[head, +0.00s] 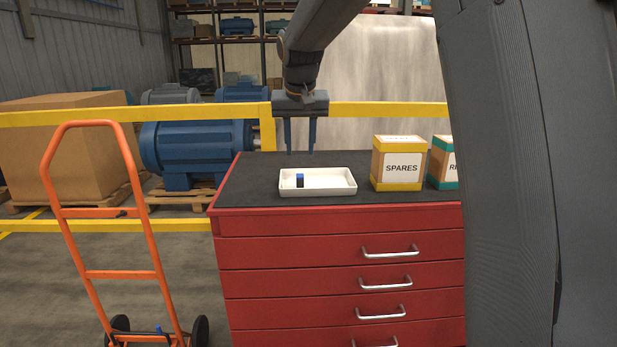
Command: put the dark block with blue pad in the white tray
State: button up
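The dark block with the blue pad (300,181) is in the white tray (335,188), standing in its left part. The tray lies on the dark top of the red drawer cabinet. My gripper (300,151) is above and behind the block in the picture, pointing down. Its two fingers are apart with nothing between them. The block is apart from the fingers.
A SPARES box (398,164) with yellow edges stands right of the tray, and a teal-edged box (441,162) is partly hidden by my arm. A yellow rail (385,109) runs behind the cabinet (300,250). An orange hand truck (121,274) stands at the left.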

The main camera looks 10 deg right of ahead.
jog(key=s+f+g, duration=0.1)
jog(key=s+f, duration=0.6)
jog(key=s, duration=0.4)
jog(key=s+d+f+n+g, duration=0.1)
jog(key=s+f, duration=0.7)
jog(key=s, duration=0.3)
jog(key=s+f+n+g, duration=0.1)
jog(key=s+f, duration=0.6)
jog(key=s, duration=0.3)
jog(key=shift+s+d+f+y, duration=0.35)
jog(key=shift+s+f+y, duration=0.05)
